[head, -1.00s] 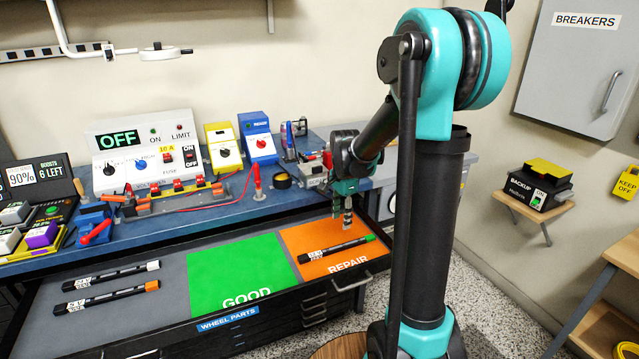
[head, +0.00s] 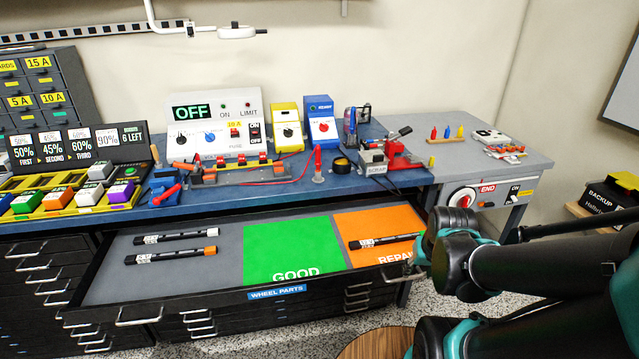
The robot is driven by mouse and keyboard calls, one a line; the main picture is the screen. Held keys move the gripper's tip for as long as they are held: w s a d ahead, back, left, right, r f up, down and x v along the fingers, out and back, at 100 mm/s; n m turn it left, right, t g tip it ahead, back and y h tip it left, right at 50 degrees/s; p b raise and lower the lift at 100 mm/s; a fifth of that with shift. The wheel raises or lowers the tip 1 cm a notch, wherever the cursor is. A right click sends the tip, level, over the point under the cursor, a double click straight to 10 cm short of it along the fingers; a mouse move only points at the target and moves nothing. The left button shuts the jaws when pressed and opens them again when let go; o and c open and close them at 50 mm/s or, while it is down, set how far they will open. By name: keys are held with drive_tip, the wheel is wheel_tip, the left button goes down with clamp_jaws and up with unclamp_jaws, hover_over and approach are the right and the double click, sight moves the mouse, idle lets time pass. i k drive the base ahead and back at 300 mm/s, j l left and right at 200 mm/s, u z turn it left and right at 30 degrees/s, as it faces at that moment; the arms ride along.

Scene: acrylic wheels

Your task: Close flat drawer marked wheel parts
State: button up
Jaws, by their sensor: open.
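The flat drawer with the blue WHEEL PARTS label (head: 277,291) is pulled open below the blue bench. Its front has a handle at the left (head: 138,320) and one at the right, partly covered by my arm. Inside are a grey liner, a green GOOD area (head: 290,248) and an orange REPAIR area (head: 365,226). Two black rods, one white-tipped (head: 173,237) and one orange-tipped (head: 178,253), lie on the grey. A third rod (head: 385,241) lies on the orange. My gripper (head: 419,262) is open at the drawer's front right corner, partly hidden by my wrist; contact is unclear.
Closed drawers (head: 200,328) sit below and at the left. The blue bench top (head: 345,180) above holds a power box, a red vise and meters. A grey side table (head: 490,150) stands at the right.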

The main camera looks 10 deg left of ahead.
sight(281, 254)
drive_tip(key=k+j+z, duration=0.25)
drive_tip(key=k+j, duration=0.15)
drive_tip(key=j, duration=0.15)
drive_tip(key=k+j+z, duration=0.3)
drive_tip(key=j, duration=0.25)
drive_tip(key=k, duration=0.1)
